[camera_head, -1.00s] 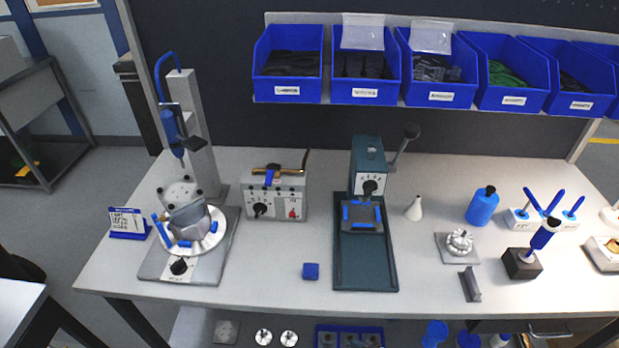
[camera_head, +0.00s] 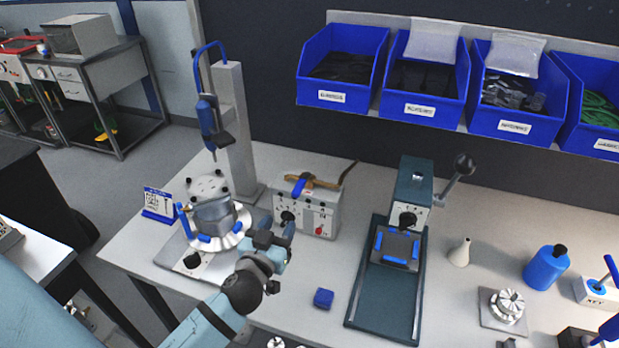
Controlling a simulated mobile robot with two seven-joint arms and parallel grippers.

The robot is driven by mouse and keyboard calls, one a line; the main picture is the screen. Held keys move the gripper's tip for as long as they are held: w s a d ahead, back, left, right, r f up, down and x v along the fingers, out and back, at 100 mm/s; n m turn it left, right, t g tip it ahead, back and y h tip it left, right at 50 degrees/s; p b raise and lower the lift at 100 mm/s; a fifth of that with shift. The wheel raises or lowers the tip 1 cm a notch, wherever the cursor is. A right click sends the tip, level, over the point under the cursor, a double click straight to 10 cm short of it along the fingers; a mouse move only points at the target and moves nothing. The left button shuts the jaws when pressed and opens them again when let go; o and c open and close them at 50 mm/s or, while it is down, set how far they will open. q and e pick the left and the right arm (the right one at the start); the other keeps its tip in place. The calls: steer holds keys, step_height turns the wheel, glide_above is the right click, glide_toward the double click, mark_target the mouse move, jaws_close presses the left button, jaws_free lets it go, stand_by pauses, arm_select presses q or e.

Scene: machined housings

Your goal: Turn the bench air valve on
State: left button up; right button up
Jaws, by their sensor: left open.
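The bench air valve looks to be the brass fitting (camera_head: 315,181) on top of the grey control box (camera_head: 312,212). A blue lever (camera_head: 299,187) hangs down at its left end. The box front has a black knob and a red button. My left gripper (camera_head: 277,232) is open and empty, in front of the box's lower left corner, below and apart from the blue lever. It hides part of the box's left front and bench top. My right gripper is out of view.
A round fixture with a housing (camera_head: 213,212) stands left of my gripper, beneath a tool on a column (camera_head: 230,120). A press (camera_head: 403,245) stands to the right. A blue block (camera_head: 323,298) lies in front. Blue bins (camera_head: 342,70) hang above. The bench between box and press is clear.

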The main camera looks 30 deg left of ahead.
mark_target(295, 195)
arm_select(q)
steer(key=p+x, duration=0.1)
steer(key=x, duration=0.3)
steer(key=p+x, duration=0.1)
steer(key=x, duration=0.3)
steer(key=p+x, duration=0.1)
steer(key=x, duration=0.3)
steer(key=shift+w+a+r+p, duration=0.2)
steer(key=shift+r+p, duration=0.15)
steer(key=shift+r, duration=0.05)
steer(key=shift+w+a+f, duration=0.1)
steer(key=shift+w, duration=0.35)
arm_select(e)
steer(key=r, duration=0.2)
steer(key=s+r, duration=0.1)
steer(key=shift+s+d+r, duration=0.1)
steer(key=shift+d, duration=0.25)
arm_select(q)
jaws_close()
